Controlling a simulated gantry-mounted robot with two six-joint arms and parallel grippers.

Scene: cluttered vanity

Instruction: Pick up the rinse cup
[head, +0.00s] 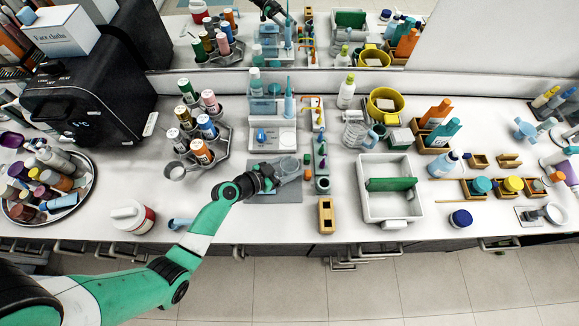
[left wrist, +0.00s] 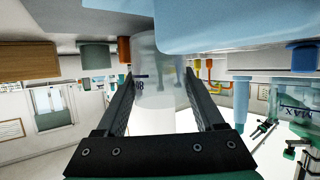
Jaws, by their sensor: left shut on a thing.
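The rinse cup (head: 289,166) is a translucent, greyish cup just right of my left gripper (head: 268,178) in the head view, over a grey mat (head: 275,193). In the left wrist view the clear cup (left wrist: 156,72) sits between the two dark fingers of the left gripper (left wrist: 160,90), with faint dark marks on its wall. The left gripper is shut on the cup. Whether the cup touches the mat is hard to tell. My right gripper is not in view.
A narrow rack (head: 320,150) stands close on the right, with a wooden block (head: 326,214) in front. A white tray (head: 372,205) is farther right. A bottle carousel (head: 222,147) is at back left.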

